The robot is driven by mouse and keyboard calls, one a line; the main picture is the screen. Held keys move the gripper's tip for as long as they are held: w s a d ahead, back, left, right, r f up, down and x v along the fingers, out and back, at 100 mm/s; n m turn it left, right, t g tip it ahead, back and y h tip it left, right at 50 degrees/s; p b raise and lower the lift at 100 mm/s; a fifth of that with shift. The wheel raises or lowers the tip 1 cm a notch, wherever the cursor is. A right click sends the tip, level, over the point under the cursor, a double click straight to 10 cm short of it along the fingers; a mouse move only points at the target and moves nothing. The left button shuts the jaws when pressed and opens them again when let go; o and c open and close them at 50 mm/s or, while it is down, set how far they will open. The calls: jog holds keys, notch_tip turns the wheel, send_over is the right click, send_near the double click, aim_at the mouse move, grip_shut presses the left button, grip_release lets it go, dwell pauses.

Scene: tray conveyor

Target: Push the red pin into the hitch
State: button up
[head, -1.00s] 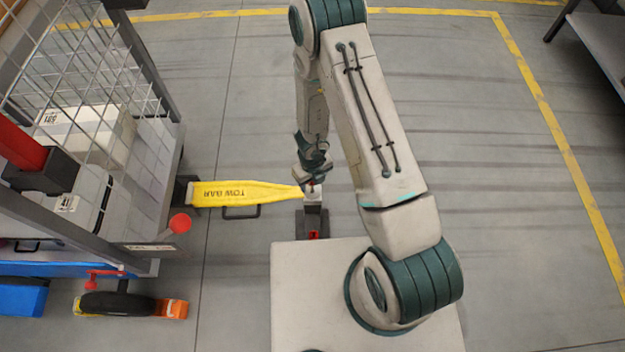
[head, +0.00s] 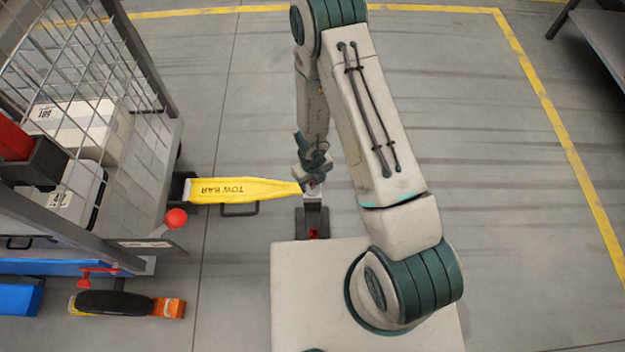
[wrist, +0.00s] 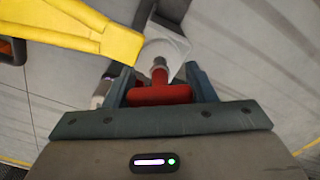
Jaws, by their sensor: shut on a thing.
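The red pin (wrist: 160,94) has a red cross handle and a grey metal shaft. My gripper (wrist: 160,88) is shut on the handle, which lies between its two fingers in the wrist view. In the head view my gripper (head: 312,180) is over the hitch (head: 313,200), at the end of the yellow tow bar (head: 225,190). In the wrist view the shaft points at the pale hitch plate (wrist: 172,46), with the tow bar (wrist: 85,30) at upper left. I cannot tell how deep the shaft sits; its lower end is hidden.
A wire-cage cart (head: 150,190) carrying pale boxes stands at the left, with a red ball knob (head: 176,218) at its corner. A grey table (head: 597,45) is at the upper right. The floor right of my arm is clear.

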jog(key=shift+f+b, duration=0.6)
jog(key=shift+f, duration=0.1)
jog(key=o, duration=1.1)
jog(key=shift+c, duration=0.2)
jog(key=shift+r, duration=0.1)
notch_tip(320, 180, up, 14)
jog(key=p, duration=1.4)
